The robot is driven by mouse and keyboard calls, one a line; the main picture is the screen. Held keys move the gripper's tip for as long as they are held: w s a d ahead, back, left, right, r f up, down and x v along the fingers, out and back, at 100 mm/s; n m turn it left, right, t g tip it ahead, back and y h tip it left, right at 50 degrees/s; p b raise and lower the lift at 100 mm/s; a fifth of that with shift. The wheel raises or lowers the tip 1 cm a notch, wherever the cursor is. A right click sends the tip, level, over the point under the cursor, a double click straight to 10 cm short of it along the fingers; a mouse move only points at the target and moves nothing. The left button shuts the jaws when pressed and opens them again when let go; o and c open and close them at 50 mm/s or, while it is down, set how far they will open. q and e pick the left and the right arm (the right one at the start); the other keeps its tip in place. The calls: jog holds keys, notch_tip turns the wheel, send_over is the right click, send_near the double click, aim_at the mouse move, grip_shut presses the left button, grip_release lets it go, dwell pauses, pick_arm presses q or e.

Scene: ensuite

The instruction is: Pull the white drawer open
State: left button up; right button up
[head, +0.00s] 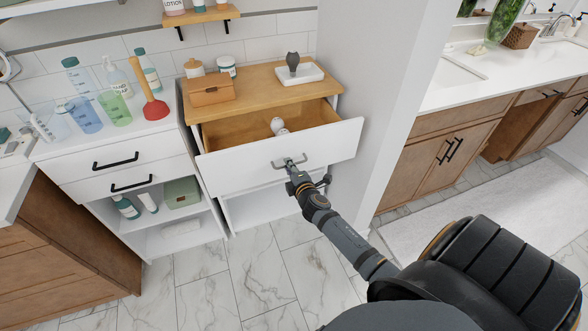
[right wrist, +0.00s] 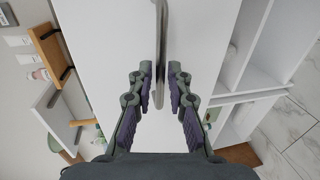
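The white drawer (head: 262,165) under the wooden countertop is pulled out, and its wooden inside shows. A small white object (head: 278,126) lies inside it. The drawer front has a grey bar handle (head: 299,160); the handle also shows in the right wrist view (right wrist: 160,45). My right gripper (head: 293,168) is at this handle. My left gripper is not in view.
A wooden box (head: 211,91), a jar and a white tray (head: 287,74) stand on the countertop (head: 262,92). Bottles and a plunger (head: 151,98) stand on the left cabinet. A wall (head: 375,70) stands close right of the drawer. The tiled floor (head: 235,285) in front is clear.

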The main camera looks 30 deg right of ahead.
jog(key=v, duration=1)
jog(key=shift+s, duration=0.35)
jog(key=s+d+f+m+g+p, duration=0.1)
jog(key=s+f+m+g, duration=0.3)
jog(key=f, duration=0.5)
jog(key=s+f+m+g+p, duration=0.1)
jog(key=s+f, duration=0.5)
jog(key=f, duration=0.4)
jog(key=s+d+f+m+g+p, duration=0.1)
jog(key=s+f+m+g, duration=0.3)
jog(key=f, duration=0.5)
jog(key=s+a+f+m+g+y, duration=0.1)
jog(key=s+f, duration=0.3)
jog(key=s, duration=0.4)
jog(key=s+a+f+m+g+y+p, duration=0.1)
jog(key=s+a+f+m+g, duration=0.1)
jog(key=s, duration=0.6)
jog(key=s+a+f+m+g+p, duration=0.1)
jog(key=s+a+f+m+g, duration=0.1)
jog(key=s+f, duration=0.4)
jog(key=shift+s+a+f+m+y, duration=0.25)
jog(key=shift+s+a+m+y, duration=0.25)
jog(key=shift+s+a, duration=0.65)
jog(key=shift+d, duration=0.1)
